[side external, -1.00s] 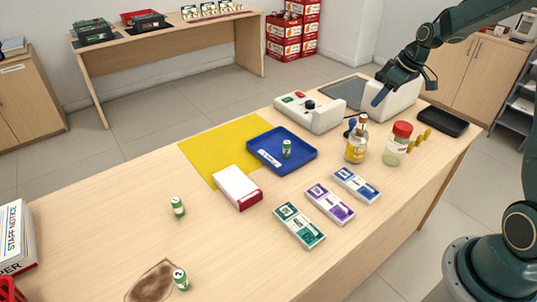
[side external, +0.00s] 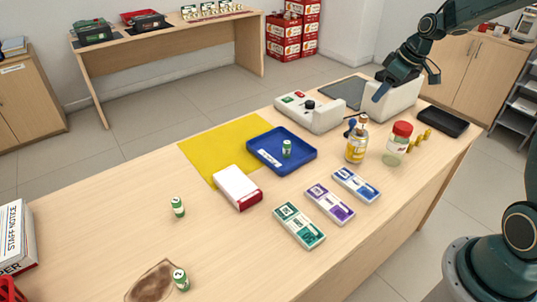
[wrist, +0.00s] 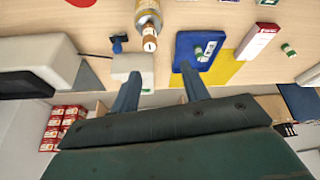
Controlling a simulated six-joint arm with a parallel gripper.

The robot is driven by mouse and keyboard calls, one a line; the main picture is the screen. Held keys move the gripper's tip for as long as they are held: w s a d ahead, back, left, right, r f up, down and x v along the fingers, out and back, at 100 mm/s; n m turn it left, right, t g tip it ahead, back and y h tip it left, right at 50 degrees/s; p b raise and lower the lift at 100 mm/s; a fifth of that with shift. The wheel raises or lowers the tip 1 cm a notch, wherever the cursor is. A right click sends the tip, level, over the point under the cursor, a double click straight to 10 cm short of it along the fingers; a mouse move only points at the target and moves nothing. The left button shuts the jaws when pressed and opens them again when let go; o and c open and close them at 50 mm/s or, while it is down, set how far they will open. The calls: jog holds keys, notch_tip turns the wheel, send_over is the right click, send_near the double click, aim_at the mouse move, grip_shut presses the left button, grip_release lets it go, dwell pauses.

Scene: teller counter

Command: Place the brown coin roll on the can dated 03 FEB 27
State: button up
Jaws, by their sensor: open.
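Several small upright cylinders, possibly coin rolls, stand at the right; they are yellow-gold to brownish, and one (side external: 427,134) is nearest the black tray. I cannot tell which is the brown one. One small green-and-white can (side external: 286,148) stands in the blue tray (side external: 262,139). Another can (side external: 178,206) stands on the left of the counter, and a third (side external: 181,279) stands beside a brown stain. Their dates are too small to read. My gripper (side external: 380,92) is open and empty above the back right of the counter. Its two fingers (wrist: 160,73) show apart in the wrist view.
A bottle (side external: 357,142) and red-lidded jar (side external: 398,143) stand right of the blue tray. White machines (side external: 309,114) and a black tray (side external: 443,121) line the back. A white-and-red box (side external: 237,187) and three labelled packs (side external: 329,203) lie forward. The left counter is mostly clear.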

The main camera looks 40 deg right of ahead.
jog(key=s+a+r+m, duration=0.1)
jog(key=s+a+r, duration=0.9)
jog(key=a, duration=0.4)
jog(key=s+a+m, duration=0.1)
jog(key=s+a, duration=0.2)
jog(key=s, duration=0.5)
jog(key=s+a+t+h, duration=0.1)
jog(key=s+a, duration=0.3)
jog(key=s, duration=0.3)
jog(key=shift+s+r+m, duration=0.25)
jog(key=shift+s+m, duration=0.15)
